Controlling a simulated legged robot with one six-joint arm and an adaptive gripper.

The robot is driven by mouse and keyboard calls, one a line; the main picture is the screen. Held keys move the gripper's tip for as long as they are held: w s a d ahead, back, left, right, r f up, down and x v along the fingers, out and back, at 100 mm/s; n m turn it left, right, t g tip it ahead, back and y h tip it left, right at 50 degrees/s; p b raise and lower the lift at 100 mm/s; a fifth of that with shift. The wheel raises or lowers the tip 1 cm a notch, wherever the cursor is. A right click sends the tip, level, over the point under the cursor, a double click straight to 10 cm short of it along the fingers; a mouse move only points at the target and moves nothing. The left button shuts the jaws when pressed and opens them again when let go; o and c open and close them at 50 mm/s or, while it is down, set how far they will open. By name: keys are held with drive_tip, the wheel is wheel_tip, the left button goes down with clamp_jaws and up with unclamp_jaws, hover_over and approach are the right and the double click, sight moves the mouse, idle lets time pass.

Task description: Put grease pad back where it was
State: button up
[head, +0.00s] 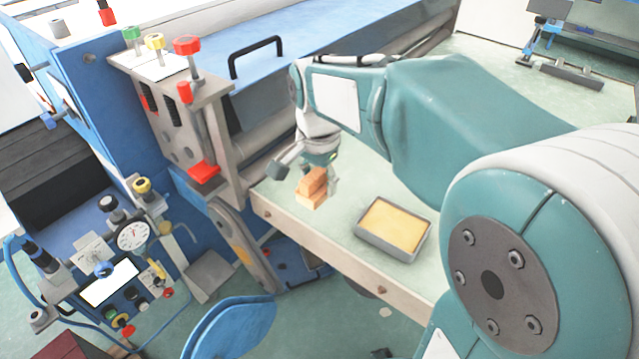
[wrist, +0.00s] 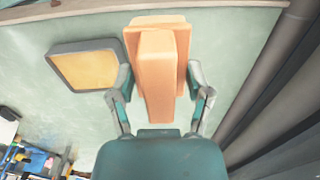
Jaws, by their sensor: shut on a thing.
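The grease pad is an orange-tan block with a narrower upper part (head: 312,188). My gripper (head: 318,172) is shut on this upper part, near the left end of the pale green table. In the wrist view the grease pad (wrist: 160,65) stands between the two fingers of my gripper (wrist: 160,92). I cannot tell whether its underside touches the table. A grey tray with a yellow filling (head: 428,238) lies on the table to the right of the pad, apart from it. The tray also shows left of the pad in the wrist view (wrist: 120,70).
The table (head: 350,190) has free room between the pad and the tray. A blue machine with rollers (head: 250,85) runs behind it. A grey bracket with red knobs (head: 190,120) stands to the left. A blue chair (head: 235,325) is in front.

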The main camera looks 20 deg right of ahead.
drive_tip(key=w+d+f, duration=0.4)
drive_tip(key=w+f, duration=0.1)
drive_tip(key=shift+d, duration=0.1)
drive_tip(key=shift+w+f, duration=0.2)
drive_tip(key=shift+f, duration=0.1)
drive_tip(key=shift+w+f, duration=0.2)
drive_tip(key=shift+f, duration=0.1)
drive_tip(key=f, duration=0.2)
drive_tip(key=a+f, duration=0.1)
drive_tip(key=shift+w+f, duration=0.2)
drive_tip(key=shift+w, duration=0.05)
drive_tip(key=shift+d+f, duration=0.1)
drive_tip(key=shift+d, duration=0.2)
drive_tip(key=o, duration=1)
drive_tip(key=shift+d, duration=0.15)
drive_tip(key=shift+a, duration=0.25)
